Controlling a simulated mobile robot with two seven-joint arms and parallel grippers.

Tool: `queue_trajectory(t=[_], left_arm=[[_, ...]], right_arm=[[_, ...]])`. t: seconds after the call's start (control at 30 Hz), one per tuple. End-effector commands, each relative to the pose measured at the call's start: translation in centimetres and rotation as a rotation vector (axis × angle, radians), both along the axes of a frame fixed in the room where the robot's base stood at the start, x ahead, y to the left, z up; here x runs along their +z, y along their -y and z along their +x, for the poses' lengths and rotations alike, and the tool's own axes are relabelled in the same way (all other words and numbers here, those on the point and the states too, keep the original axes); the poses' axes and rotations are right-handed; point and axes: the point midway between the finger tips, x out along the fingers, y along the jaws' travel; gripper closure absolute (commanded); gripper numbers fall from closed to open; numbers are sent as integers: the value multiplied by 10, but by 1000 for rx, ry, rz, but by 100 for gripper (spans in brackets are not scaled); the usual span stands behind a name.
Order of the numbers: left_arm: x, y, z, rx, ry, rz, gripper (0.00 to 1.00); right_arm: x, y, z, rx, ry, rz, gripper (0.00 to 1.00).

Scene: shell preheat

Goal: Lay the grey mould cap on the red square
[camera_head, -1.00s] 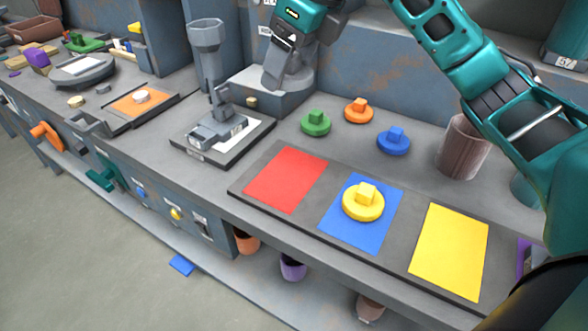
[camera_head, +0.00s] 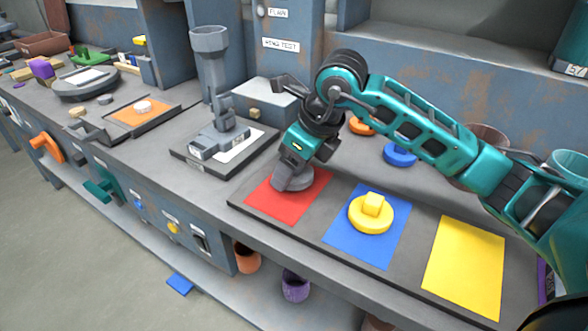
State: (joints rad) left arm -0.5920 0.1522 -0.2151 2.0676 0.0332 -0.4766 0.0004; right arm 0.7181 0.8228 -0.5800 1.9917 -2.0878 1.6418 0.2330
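The red square (camera_head: 265,200) is the leftmost of three coloured squares on the dark board. The grey mould cap (camera_head: 297,184) is a round grey disc at the red square's upper right part, under my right gripper (camera_head: 290,172). The gripper points down with its fingers around the cap's top; the fingers hide the knob. The cap looks at or just above the red surface; I cannot tell if it touches. My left gripper is not in view.
A yellow cap (camera_head: 371,213) sits on the blue square (camera_head: 345,245). The yellow square (camera_head: 465,265) is bare. Orange (camera_head: 361,126) and blue (camera_head: 400,154) caps stand behind my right arm. A grey press (camera_head: 218,120) stands to the left.

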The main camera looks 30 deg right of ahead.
Motion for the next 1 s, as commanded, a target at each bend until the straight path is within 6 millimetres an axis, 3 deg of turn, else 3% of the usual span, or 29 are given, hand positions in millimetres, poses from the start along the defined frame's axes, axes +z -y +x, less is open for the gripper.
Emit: queue_trajectory(t=[0.4,0.43,0.6,0.7,1.0], left_arm=[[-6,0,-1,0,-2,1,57],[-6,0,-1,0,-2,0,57],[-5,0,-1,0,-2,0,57],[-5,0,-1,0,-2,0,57],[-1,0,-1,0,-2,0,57]], right_arm=[[-11,0,0,0,2,1,56],[-11,0,0,0,2,1,25],[-10,0,0,0,1,1,9],[-9,0,0,0,1,1,1],[-5,0,0,0,2,1,1]])
